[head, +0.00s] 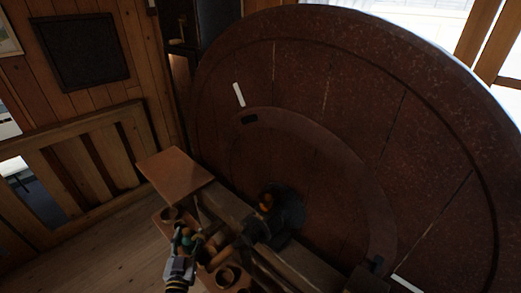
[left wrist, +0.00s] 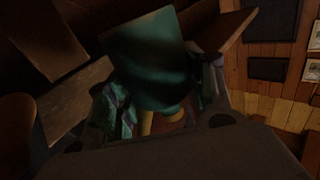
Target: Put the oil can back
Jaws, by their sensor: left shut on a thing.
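The oil can is a teal, rounded body (left wrist: 148,62) that fills the upper middle of the left wrist view. My left gripper (left wrist: 155,112) is shut on it, with a finger on each side. The can's lower end and spout cannot be made out. My right gripper is in neither view.
A wooden bench (head: 208,203) with a flat brown board (head: 174,172) and round holders (head: 228,275) lies beside my left gripper. A huge brown wheel (head: 320,110) with a dark hub (head: 283,212) stands behind it. Wooden floor (head: 120,250) is open at the left.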

